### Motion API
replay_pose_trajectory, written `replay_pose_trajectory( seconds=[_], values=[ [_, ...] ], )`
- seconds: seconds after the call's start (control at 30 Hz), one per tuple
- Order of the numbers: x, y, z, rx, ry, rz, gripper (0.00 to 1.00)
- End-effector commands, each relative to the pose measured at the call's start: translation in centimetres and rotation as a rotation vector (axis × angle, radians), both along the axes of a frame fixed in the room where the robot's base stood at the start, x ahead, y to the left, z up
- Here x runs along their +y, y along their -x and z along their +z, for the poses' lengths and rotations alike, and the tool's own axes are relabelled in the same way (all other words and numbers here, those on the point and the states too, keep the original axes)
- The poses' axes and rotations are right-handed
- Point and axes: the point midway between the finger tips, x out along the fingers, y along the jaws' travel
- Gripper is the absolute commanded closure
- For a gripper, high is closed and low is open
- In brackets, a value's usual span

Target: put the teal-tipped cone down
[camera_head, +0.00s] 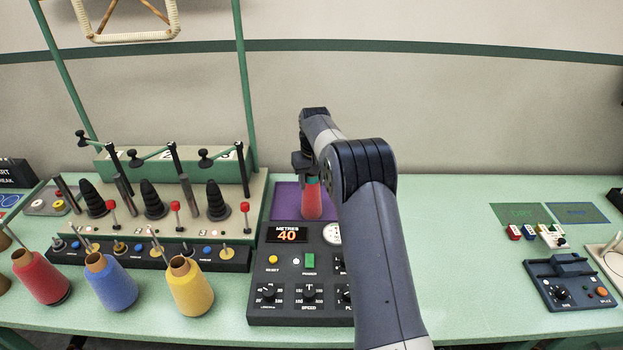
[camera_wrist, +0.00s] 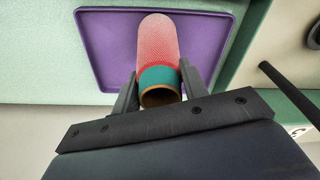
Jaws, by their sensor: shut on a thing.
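The teal-tipped cone is a red yarn cone with a teal band at its narrow end. It shows in the wrist view (camera_wrist: 158,50) and in the head view (camera_head: 312,203), partly hidden by my arm. My gripper (camera_wrist: 158,92) is shut on the cone at its teal end, one finger on each side. It also shows in the head view (camera_head: 308,165). The cone is over the purple tray (camera_wrist: 100,50), which also shows in the head view (camera_head: 285,201). I cannot tell whether the cone's base touches the tray.
A black control panel (camera_head: 290,285) with a display reading 40 lies in front of the tray. To the left stand a creel with black cones (camera_head: 154,200) and red (camera_head: 42,277), blue (camera_head: 110,284) and yellow (camera_head: 190,287) cones.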

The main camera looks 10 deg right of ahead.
Motion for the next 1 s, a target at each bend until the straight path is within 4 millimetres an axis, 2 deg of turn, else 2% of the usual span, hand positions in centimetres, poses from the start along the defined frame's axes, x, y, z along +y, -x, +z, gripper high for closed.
replay_pose_trajectory(
  seconds=[0.23,0.27,0.5,0.83,1.0],
  values=[
    [0.0,0.0,-0.3,0.000,0.000,0.000,0.89],
    [0.0,0.0,-0.2,0.000,0.000,0.000,0.56],
    [0.0,0.0,-0.2,0.000,0.000,0.000,0.37],
    [0.0,0.0,0.4,-0.003,0.000,0.000,0.37],
    [-0.1,0.3,3.1,-0.006,0.000,0.000,0.37]
  ],
)
